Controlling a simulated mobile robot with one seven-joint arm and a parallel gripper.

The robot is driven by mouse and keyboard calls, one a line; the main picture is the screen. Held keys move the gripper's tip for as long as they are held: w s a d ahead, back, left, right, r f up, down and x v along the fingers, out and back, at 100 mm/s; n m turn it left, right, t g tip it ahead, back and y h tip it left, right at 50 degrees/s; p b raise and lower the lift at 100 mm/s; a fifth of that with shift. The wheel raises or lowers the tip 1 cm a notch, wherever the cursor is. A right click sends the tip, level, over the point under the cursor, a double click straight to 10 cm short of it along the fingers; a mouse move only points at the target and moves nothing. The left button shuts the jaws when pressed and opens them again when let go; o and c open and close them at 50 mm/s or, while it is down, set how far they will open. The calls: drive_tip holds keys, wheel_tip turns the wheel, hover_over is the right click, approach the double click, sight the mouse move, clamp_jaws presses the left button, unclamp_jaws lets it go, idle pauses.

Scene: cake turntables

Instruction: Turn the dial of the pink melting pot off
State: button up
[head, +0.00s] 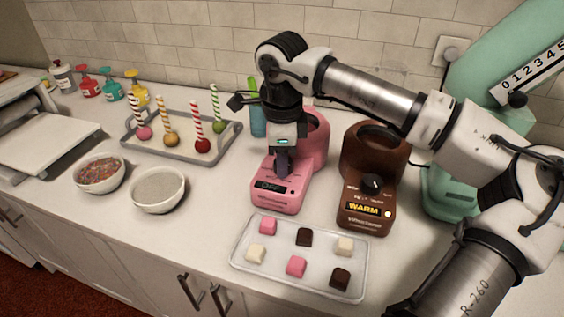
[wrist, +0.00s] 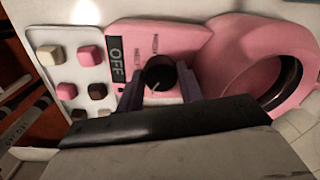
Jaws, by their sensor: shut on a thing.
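The pink melting pot (head: 291,197) stands on the counter in the middle of the head view, with its round opening behind its sloped front panel. In the wrist view the pink pot (wrist: 245,53) lies at the right, and its display (wrist: 116,62) reads OFF. The black dial (wrist: 159,72) sits on the panel beside the display. My gripper (head: 282,172) points down at the panel, with its dark fingers (wrist: 158,93) on either side of the dial and shut on it. In the head view the gripper hides the dial.
A brown melting pot (head: 369,209) reading WARM stands close at the right. A tray (head: 237,252) of pink, white and brown cubes lies in front. Two bowls (head: 158,207) and a tray of cake pops (head: 188,156) are at the left. A mint machine (head: 452,196) stands far right.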

drive_tip(key=shift+n+b, duration=0.5)
drive_tip(key=shift+n, duration=1)
drive_tip(key=o, duration=0.7)
drive_tip(key=r, duration=0.9)
drive_tip(key=s+r+b, duration=0.1)
drive_tip(key=r, duration=0.4)
drive_tip(key=shift+d, duration=0.15)
drive_tip(key=shift+f, duration=0.15)
